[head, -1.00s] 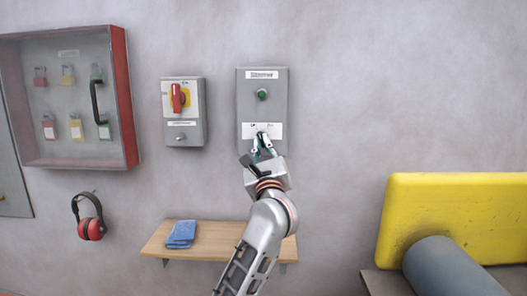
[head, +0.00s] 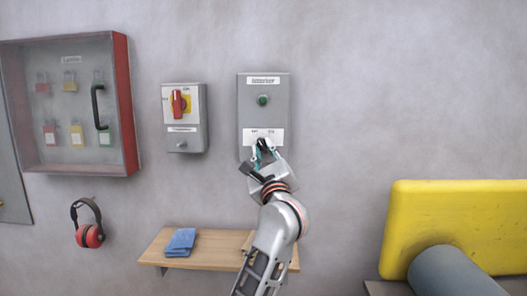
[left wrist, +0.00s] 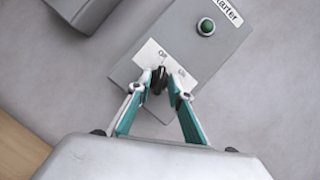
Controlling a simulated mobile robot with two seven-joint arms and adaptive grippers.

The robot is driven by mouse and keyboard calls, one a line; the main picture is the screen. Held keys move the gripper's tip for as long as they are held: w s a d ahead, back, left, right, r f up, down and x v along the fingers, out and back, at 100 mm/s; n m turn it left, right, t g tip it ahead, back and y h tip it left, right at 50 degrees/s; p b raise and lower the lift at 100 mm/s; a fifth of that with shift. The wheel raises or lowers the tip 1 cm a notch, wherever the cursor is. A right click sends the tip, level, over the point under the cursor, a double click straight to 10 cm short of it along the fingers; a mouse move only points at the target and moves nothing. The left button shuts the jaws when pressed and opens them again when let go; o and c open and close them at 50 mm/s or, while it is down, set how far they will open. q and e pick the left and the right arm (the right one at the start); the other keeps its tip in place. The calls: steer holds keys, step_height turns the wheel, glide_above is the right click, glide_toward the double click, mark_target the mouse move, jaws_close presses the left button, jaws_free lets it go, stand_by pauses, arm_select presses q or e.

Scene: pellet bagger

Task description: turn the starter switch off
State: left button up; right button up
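The starter box (head: 281,104) is a grey wall panel with a green button (head: 263,100) above a white label plate marked Off and On. Its small black switch knob (left wrist: 158,82) sits at the lower edge of that plate. My left gripper (head: 265,150) is at the knob, with a fingertip on each side of it. In the left wrist view the fingers (left wrist: 160,83) are drawn fairly close together, with narrow gaps seeming to show beside the knob. Which way the knob points is hard to tell. My right gripper is out of view.
A grey box with a red rotary switch (head: 178,103) is left of the starter box. A red-sided lock cabinet (head: 125,105) and ear defenders (head: 88,222) are further left. A wooden shelf (head: 215,252) with a blue cloth (head: 180,241) is below. A yellow block (head: 460,220) stands right.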

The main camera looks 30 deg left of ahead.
arm_select(q)
steer(key=v, duration=1.2)
stand_by(0.6)
